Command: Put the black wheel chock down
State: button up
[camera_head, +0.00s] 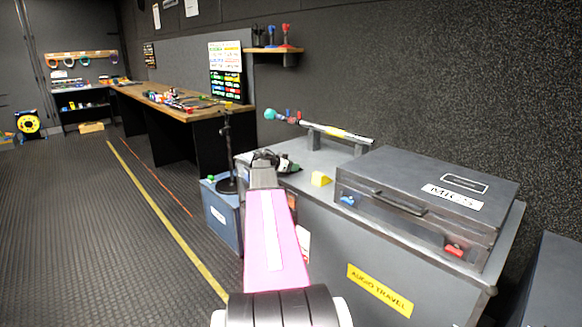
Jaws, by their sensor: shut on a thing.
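My gripper (264,166) is at the end of my pink arm, over the left end of the grey case labelled AUDIO TRAVEL (335,240). It is shut on a small black thing, which I take to be the black wheel chock (265,156). The gripper and arm hide part of it, so its shape is unclear. I cannot tell whether it touches the case top. A dark object with a greenish end (288,166) lies just right of the gripper.
A yellow wedge (320,179) and a grey MICS box (425,195) stand on the case top. A rod on a cradle (335,131) lies behind. A blue box (222,222) and black stand (226,150) are left. A long workbench (185,110) runs along the wall; the floor at left is open.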

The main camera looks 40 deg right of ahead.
jog(key=shift+f, duration=0.1)
jog(key=o, duration=1)
jog(key=shift+c, duration=0.2)
jog(key=shift+a, duration=0.1)
